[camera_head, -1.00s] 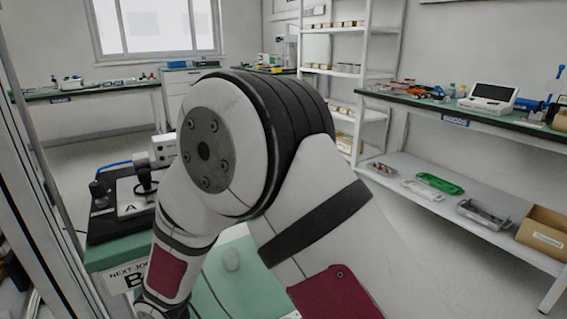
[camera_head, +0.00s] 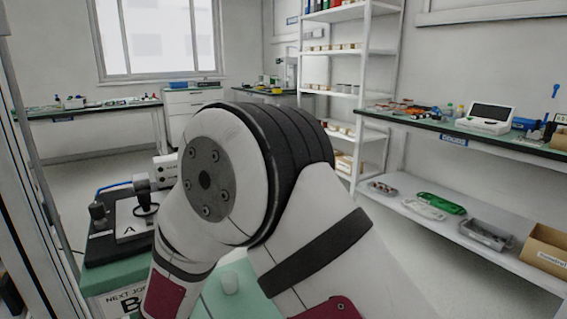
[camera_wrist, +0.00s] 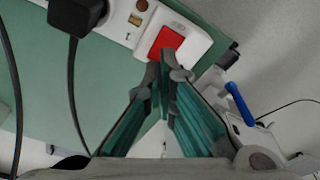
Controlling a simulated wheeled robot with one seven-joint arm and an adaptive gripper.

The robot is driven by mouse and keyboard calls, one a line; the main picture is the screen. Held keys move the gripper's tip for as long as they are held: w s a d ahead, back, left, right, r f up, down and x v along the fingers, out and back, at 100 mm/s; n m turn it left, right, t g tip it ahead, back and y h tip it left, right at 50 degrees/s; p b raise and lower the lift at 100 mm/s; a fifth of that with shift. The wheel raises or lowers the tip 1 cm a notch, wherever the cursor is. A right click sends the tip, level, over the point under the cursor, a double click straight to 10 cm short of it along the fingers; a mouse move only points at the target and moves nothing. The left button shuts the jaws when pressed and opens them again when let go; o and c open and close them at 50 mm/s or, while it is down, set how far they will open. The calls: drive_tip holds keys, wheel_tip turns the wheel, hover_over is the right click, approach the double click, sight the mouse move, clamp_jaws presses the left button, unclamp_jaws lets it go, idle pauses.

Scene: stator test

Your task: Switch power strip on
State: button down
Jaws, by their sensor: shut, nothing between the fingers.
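The white power strip (camera_wrist: 199,45) lies at the top of the wrist view, on a green surface (camera_wrist: 40,60). Its square red switch (camera_wrist: 167,42) faces the camera near the strip's end. A black plug (camera_wrist: 76,14) with a cable sits in the strip at the upper left. My gripper (camera_wrist: 164,68) is shut and empty. Its fingertips are right at the lower edge of the red switch; I cannot tell if they touch it. In the head view my arm hides the gripper, and I cannot make out the strip there.
In the wrist view, a device with a blue lever (camera_wrist: 240,104) stands right of the fingers. A shelf rack (camera_head: 345,90) and side bench (camera_head: 470,140) stand farther right, beyond free floor.

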drive_tip(key=shift+f+b, duration=0.85)
drive_tip(key=shift+f, duration=0.15)
idle(0.7)
drive_tip(key=shift+r+p, duration=2.35)
drive_tip(key=shift+r, duration=1.2)
